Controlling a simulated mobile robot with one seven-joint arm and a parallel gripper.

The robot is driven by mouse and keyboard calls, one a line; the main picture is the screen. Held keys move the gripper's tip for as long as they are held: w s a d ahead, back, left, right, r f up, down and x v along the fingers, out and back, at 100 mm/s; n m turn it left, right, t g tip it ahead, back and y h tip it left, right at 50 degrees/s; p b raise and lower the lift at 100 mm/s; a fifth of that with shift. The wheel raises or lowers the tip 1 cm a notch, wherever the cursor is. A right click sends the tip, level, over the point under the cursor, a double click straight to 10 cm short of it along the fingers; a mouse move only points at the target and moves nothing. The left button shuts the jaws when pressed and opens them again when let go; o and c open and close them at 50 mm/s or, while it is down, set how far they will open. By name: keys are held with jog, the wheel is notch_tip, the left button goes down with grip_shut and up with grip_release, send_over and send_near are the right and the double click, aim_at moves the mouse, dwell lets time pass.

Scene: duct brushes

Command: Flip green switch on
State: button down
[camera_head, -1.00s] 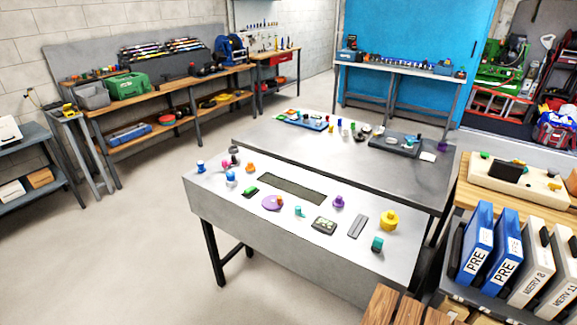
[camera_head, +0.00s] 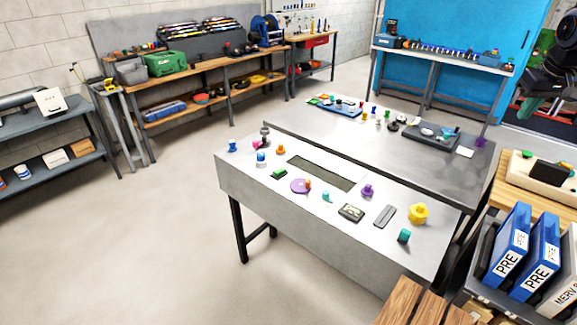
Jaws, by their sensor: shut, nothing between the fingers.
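A small green piece, apparently the green switch (camera_head: 279,174), sits near the left part of the light grey table (camera_head: 240,180). It is too small to tell which way it is set.
A purple disc (camera_head: 300,186), teal knob (camera_head: 404,236), yellow knob (camera_head: 418,213) and black-framed panel (camera_head: 351,212) share the table. A darker table (camera_head: 400,160) adjoins behind. Blue binders (camera_head: 508,245) stand at lower right. The floor (camera_head: 130,240) at left is open.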

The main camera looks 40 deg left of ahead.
jog(key=w+a+f+n, duration=0.2)
jog(key=a, duration=0.8)
jog(key=w+a+f+n, duration=0.1)
jog(key=a, duration=0.8)
jog(key=n+g+y, duration=0.2)
jog(key=n+g, duration=0.2)
jog(key=n, duration=0.4)
send_over(278, 171)
jog(key=w+d, duration=0.1)
jog(key=d, duration=0.2)
notch_tip(278, 171, down, 22)
jog(key=f, duration=0.1)
jog(key=x, duration=0.4)
jog(key=d+x, duration=0.1)
jog(key=x, duration=0.7)
jog(key=shift+d+f, duration=0.2)
jog(key=shift+f, duration=0.35)
